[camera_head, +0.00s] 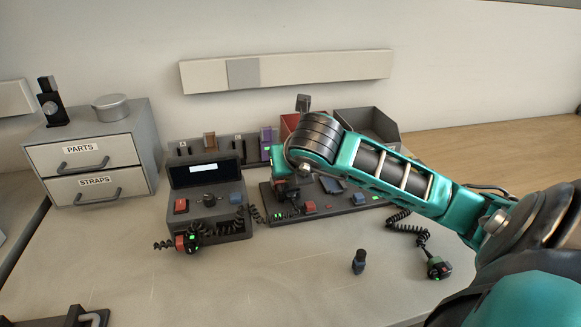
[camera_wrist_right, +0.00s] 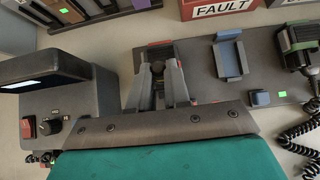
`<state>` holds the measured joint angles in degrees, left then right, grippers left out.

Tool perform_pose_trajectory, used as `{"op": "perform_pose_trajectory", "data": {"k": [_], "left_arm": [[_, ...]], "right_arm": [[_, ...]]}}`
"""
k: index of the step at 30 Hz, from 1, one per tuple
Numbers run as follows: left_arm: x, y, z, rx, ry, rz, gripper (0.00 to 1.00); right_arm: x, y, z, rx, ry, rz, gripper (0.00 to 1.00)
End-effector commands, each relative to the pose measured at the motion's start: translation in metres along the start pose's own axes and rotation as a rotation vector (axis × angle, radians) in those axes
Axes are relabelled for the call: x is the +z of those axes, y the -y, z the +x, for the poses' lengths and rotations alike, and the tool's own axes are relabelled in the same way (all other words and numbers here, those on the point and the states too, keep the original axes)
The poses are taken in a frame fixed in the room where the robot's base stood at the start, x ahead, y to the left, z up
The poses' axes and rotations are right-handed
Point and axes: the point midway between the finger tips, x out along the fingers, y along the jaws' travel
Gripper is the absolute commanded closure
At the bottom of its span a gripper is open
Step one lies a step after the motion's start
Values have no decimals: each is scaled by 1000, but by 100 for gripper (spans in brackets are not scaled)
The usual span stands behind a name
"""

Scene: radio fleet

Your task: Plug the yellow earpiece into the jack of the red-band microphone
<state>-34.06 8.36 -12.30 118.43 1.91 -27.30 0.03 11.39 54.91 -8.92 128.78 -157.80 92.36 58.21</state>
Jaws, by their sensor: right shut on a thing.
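My right gripper (camera_wrist_right: 160,72) reaches down over the red-edged cradle (camera_wrist_right: 162,43) of the dark charging base. Its fingers are shut on a small dark piece (camera_wrist_right: 158,68); what it is I cannot tell. A microphone with a red band (camera_head: 181,243) and a green light lies in front of the grey radio, on a coiled cord. Its jack is too small to make out. I cannot pick out a yellow earpiece for sure; a tan-orange piece (camera_head: 209,140) stands in the back rack. My left gripper is not in view.
The grey radio (camera_head: 208,191) stands left of the charging base (camera_head: 345,205). Another corded microphone (camera_head: 437,268) lies at the right. A small dark upright object (camera_head: 359,261) stands on the table. Drawers (camera_head: 92,170) are at the left. The front middle of the table is clear.

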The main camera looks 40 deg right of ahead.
Motion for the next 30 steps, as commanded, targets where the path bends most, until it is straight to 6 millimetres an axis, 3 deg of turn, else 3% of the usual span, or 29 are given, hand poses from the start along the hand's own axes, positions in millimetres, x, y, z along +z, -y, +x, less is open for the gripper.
{"op": "perform_pose_trajectory", "data": {"k": [30], "left_arm": [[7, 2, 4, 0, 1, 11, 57]], "right_arm": [[0, 0, 0, 0, 1, 0, 100]]}}
